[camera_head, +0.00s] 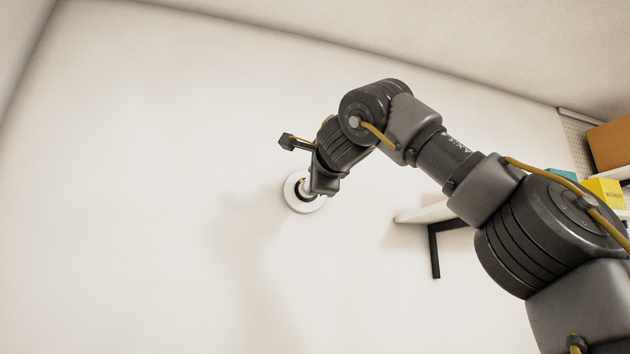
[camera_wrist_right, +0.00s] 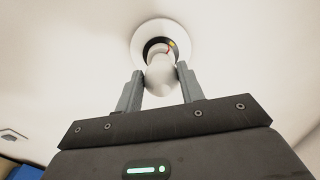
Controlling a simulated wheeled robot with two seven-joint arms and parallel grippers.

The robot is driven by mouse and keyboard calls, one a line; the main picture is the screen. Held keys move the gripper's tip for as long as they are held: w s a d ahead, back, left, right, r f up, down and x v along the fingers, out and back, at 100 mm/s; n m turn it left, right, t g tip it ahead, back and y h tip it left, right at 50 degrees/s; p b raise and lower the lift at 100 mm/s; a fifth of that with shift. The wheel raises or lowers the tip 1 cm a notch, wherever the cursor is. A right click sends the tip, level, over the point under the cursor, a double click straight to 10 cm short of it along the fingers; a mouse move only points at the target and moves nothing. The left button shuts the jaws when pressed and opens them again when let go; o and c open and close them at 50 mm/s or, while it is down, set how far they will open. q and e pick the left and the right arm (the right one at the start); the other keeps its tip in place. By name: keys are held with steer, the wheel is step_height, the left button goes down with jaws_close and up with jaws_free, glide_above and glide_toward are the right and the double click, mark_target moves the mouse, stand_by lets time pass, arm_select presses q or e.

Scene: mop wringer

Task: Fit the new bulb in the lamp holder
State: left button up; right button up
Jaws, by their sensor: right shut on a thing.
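The lamp holder is a round white disc (camera_head: 297,204) on the pale wall in the head view. In the right wrist view the white holder disc (camera_wrist_right: 140,38) has a dark socket in its middle, with small red and yellow parts showing. My right gripper (camera_wrist_right: 160,80) is shut on the white bulb (camera_wrist_right: 160,84), one finger on each side. The bulb's far end lies in front of the socket; I cannot tell how far it is inside. In the head view my right gripper (camera_head: 308,188) is at the disc and hides part of it. My left gripper is out of view.
A white shelf (camera_head: 424,213) on a black bracket (camera_head: 434,250) is on the wall to the right, partly behind my right arm. A cardboard box (camera_head: 610,146) and a yellow box (camera_head: 604,193) stand at the far right. The wall left of the holder is bare.

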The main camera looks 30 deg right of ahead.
steer(key=shift+r+m, duration=0.1)
steer(key=shift+m, duration=0.8)
steer(key=o, duration=1.1)
steer(key=shift+w+d, duration=0.1)
steer(key=b+v, duration=0.4)
steer(key=v, duration=0.6)
steer(key=shift+s, duration=0.4)
